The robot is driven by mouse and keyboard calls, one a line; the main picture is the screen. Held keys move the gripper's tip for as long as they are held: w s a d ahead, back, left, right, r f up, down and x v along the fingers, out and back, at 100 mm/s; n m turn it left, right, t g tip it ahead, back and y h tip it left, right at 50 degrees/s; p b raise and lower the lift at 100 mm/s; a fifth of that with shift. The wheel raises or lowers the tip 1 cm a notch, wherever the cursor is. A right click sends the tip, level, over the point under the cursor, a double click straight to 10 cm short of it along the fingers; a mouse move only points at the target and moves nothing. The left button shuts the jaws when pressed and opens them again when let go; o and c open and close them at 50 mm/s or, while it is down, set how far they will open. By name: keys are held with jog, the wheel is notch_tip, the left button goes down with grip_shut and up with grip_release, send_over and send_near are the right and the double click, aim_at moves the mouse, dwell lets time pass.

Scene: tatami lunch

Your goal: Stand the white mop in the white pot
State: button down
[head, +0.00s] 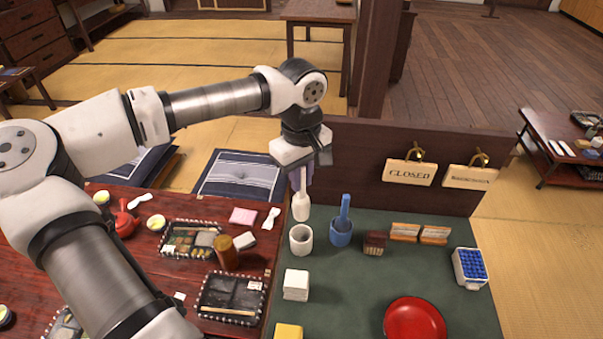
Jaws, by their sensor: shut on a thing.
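My gripper (300,180) is shut on the white mop (301,207) and holds it upright, head down. The mop's handle runs up between the fingers, which partly hide it. The white pot (301,240) stands open on the green table, near its left edge. In the picture the mop's head is just above the pot's rim; I cannot tell whether it is over the opening or behind it.
A blue pot (341,238) with a blue mop (344,208) stands close to the right of the white pot. White stacked squares (296,285) are in front. A dark panel (445,175) with hanging signs rises behind. The green table's (345,290) middle is clear.

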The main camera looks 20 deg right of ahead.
aim_at(301, 208)
jog(key=shift+f+b, duration=1.4)
jog(key=shift+f, duration=1.1)
jog(key=shift+f+b, duration=2.25)
jog(key=shift+f, duration=0.3)
jog(key=c, duration=1.3)
grip_release()
notch_tip(301, 208, up, 13)
jog(key=shift+f+b, duration=0.15)
jog(key=shift+b, duration=0.75)
jog(key=shift+r, duration=0.6)
jog(key=shift+d, duration=0.1)
